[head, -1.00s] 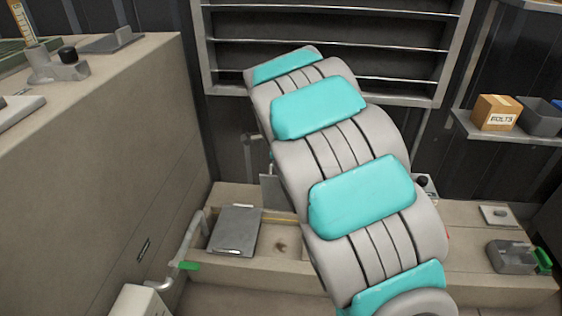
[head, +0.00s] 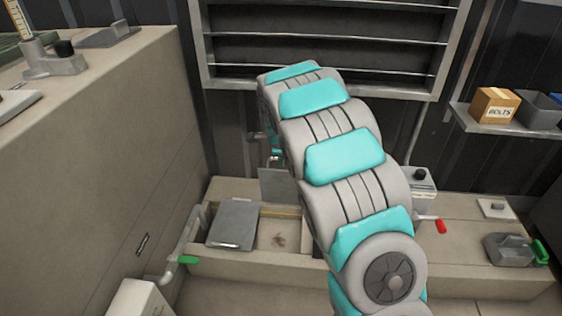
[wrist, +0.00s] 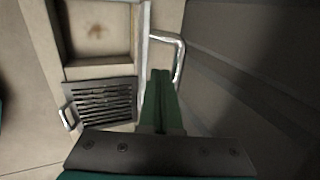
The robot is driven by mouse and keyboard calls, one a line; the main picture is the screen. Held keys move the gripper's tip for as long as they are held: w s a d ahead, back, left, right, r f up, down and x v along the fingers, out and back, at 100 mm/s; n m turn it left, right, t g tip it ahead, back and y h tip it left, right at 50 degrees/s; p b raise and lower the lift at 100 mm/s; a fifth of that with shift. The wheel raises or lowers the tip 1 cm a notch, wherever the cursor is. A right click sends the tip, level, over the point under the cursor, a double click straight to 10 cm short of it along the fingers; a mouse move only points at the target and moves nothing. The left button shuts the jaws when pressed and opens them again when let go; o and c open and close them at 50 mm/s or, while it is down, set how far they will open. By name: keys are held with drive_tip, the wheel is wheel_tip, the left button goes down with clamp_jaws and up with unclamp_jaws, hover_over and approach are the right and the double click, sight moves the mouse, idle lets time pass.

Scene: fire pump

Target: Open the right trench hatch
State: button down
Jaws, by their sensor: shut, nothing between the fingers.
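The trench (head: 205,268) runs along the back wall. A flat grey hatch plate (head: 233,224) with a front handle covers its left part. To its right is an open pit (head: 278,236) with a brown stain, also in the wrist view (wrist: 95,30). A grey plate (head: 275,187) stands upright behind the pit, partly hidden by my arm. The wrist view shows a slatted grate (wrist: 100,100) with a handle beside the pit, and a metal bar handle (wrist: 180,58) next to a dark panel (wrist: 245,60). My gripper (wrist: 160,78) is shut and empty, close to that bar; I cannot tell whether they touch.
A red lever (head: 440,227) and grey box (head: 418,185) are right of my arm. A grey caddy (head: 508,249) sits farther right.

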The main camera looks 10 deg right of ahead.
drive_tip(key=shift+w, duration=0.1)
drive_tip(key=w+d+g+p, duration=0.2)
drive_tip(key=w+p, duration=0.1)
drive_tip(key=w, duration=0.5)
drive_tip(key=shift+d+y, duration=0.3)
drive_tip(key=shift+d, duration=0.05)
idle(0.4)
drive_tip(key=shift+s+r, duration=0.1)
drive_tip(key=shift+r, duration=0.05)
